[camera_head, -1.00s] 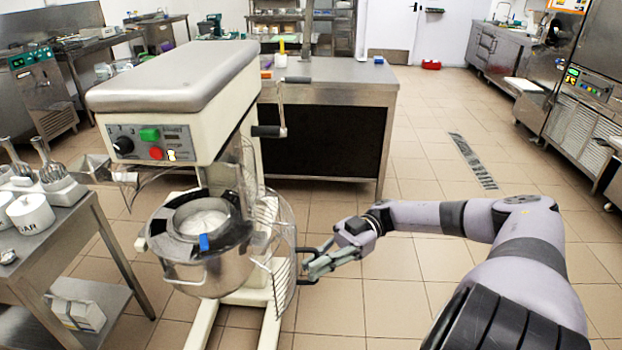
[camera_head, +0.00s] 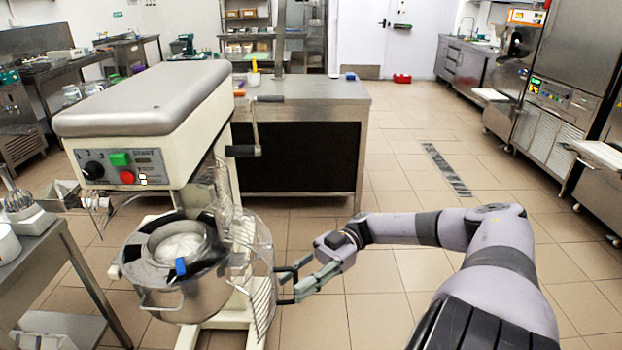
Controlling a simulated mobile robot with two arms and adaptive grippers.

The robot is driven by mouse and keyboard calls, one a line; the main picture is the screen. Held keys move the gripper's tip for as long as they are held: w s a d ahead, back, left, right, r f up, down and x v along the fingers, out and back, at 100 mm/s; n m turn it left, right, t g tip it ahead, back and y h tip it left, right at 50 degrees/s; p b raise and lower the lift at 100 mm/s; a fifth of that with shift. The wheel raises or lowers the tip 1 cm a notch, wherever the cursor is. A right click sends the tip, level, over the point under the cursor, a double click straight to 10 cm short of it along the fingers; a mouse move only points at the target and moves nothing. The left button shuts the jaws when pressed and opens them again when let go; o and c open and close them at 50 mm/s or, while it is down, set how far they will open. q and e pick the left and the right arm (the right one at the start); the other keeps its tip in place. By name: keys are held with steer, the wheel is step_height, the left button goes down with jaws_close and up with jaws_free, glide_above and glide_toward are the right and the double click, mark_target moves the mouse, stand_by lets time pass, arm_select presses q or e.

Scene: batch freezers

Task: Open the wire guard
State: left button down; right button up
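The wire guard (camera_head: 262,262) is a curved cage of thin metal wires on the right side of the planetary mixer (camera_head: 145,100). It stands swung out to the right of the steel bowl (camera_head: 185,295), and the bowl's top is uncovered at the front. My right gripper (camera_head: 281,286) is at the guard's outer right edge. Its two dark fingertips are spread apart, close to or touching the wires; I cannot tell which. Nothing clearly shows clamped between them. My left gripper is not in view.
A steel side table (camera_head: 62,245) with whisks (camera_head: 14,190) stands at the left. A steel worktable (camera_head: 315,92) stands behind the mixer. Tiled floor (camera_head: 395,270) is open to the right. Freezer machines (camera_head: 560,110) line the right wall.

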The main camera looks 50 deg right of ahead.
steer(key=s+d, duration=0.1)
steer(key=d, duration=1)
steer(key=shift+s+d, duration=0.15)
steer(key=shift+s, duration=0.1)
